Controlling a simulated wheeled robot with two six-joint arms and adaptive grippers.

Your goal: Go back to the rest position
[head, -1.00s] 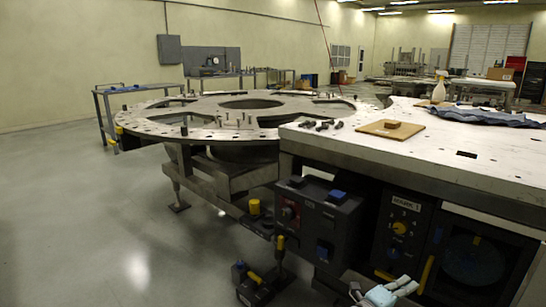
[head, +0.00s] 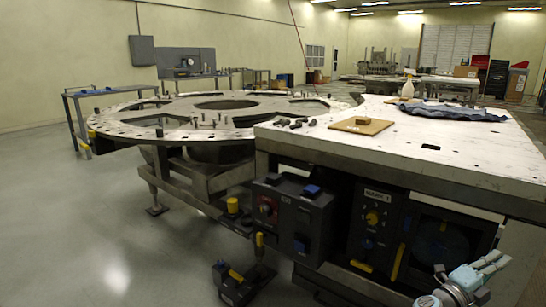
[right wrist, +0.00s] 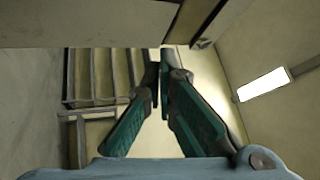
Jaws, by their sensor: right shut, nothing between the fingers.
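My right gripper (head: 492,262) shows at the bottom right of the head view, in front of and below the white-topped workbench (head: 470,160). In the right wrist view its two dark green fingers (right wrist: 164,62) come together at the tips, shut with nothing between them. My left gripper is in neither view. The round turret plate (head: 130,130), with several upright pins, stands to the left of the bench.
A brown board with a small block (head: 362,125), several dark bolts (head: 297,124), a spray bottle (head: 408,85) and a blue cloth (head: 455,111) lie or stand on the bench. Control boxes (head: 290,215) sit under its edge. The floor at left is clear.

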